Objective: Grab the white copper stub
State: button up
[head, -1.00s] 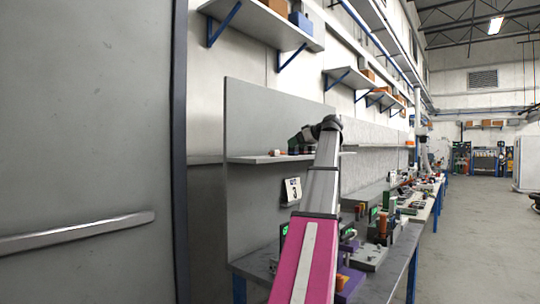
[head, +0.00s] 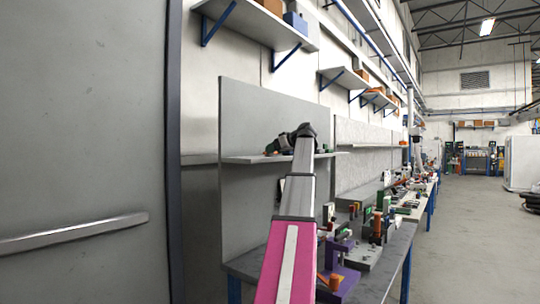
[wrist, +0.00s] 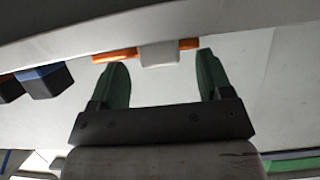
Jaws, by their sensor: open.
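The white copper stub (wrist: 158,54) shows in the wrist view as a white block with orange-copper ends sticking out on both sides. It sits at the edge of a pale shelf surface. My gripper (wrist: 162,70) has two dark green fingers spread apart, one on each side of the white block and slightly short of it. Nothing is held between them. In the head view my gripper (head: 280,145) is at the shelf (head: 245,159) on the grey panel, and the stub cannot be made out there.
A dark block with a blue top (wrist: 42,78) and another with a red top lie left of the fingers. Below the shelf is a workbench (head: 375,285) crowded with fixtures, including a purple one (head: 340,250). A grey door (head: 80,120) stands at left; the floor at right is open.

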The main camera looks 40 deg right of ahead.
jog(key=shift+w+a+f, duration=0.1)
jog(key=shift+w+f, duration=0.05)
jog(key=shift+w, duration=0.25)
jog(key=c, duration=1)
